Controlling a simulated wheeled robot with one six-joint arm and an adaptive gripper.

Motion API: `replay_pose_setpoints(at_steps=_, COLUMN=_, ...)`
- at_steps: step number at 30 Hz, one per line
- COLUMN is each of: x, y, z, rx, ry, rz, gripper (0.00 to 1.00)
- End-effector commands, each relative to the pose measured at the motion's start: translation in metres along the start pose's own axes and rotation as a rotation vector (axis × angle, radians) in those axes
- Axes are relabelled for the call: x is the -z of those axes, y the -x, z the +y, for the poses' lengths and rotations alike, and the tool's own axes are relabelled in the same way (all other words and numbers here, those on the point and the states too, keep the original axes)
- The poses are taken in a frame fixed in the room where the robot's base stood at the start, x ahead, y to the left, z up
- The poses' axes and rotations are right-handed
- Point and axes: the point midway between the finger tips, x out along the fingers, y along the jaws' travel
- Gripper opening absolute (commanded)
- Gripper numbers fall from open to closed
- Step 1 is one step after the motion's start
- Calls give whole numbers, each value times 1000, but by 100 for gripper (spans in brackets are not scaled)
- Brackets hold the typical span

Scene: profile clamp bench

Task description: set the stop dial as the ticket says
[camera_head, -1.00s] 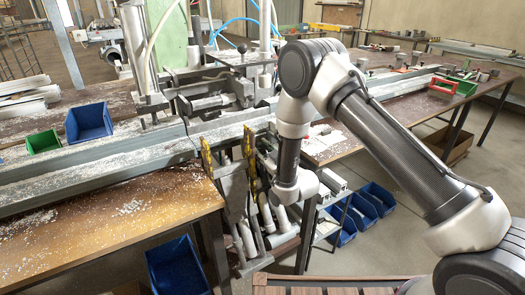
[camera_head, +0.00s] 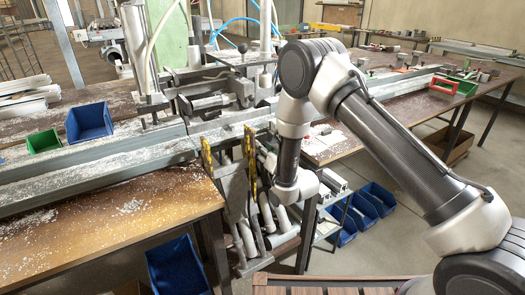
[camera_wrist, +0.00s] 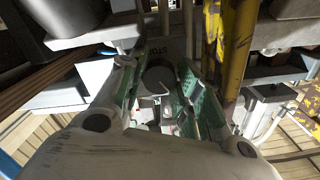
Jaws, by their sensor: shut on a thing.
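In the wrist view the stop dial (camera_wrist: 158,72) is a dark round knob under a panel with dark lettering that looks like "STOP". My gripper (camera_wrist: 158,88) has its green-padded fingers on the dial's left and right sides, shut on it. The dial's lower part and its scale are hard to read in the shadow. In the head view my arm reaches down to the front of the clamp machine (camera_head: 215,88), and my gripper and the dial are hidden there. I cannot make out a readable ticket in either view.
Yellow worn uprights (camera_head: 250,160) stand close to my wrist; one (camera_wrist: 236,45) is just right of my fingers in the wrist view. Blue bins (camera_head: 377,198) sit low at the right. A long metal rail (camera_head: 95,160) runs along the chip-covered bench (camera_head: 120,215).

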Motion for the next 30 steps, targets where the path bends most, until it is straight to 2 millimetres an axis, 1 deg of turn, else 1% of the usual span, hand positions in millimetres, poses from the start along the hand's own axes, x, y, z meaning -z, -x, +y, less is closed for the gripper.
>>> replay_pose_setpoints(at_steps=6, x=-1, y=0, z=0, rx=-1, ry=-34, rz=-2, gripper=9)
replay_pose_setpoints(at_steps=18, x=-1, y=0, z=0, rx=-1, ry=-38, rz=-2, gripper=9)
replay_pose_setpoints(at_steps=19, x=-1, y=0, z=0, rx=-1, ry=-37, rz=-2, gripper=38)
replay_pose_setpoints(at_steps=20, x=-1, y=0, z=0, rx=-1, ry=-37, rz=-2, gripper=42)
replay_pose_setpoints(at_steps=30, x=0, y=2, z=0, rx=-1, ry=-37, rz=-2, gripper=42)
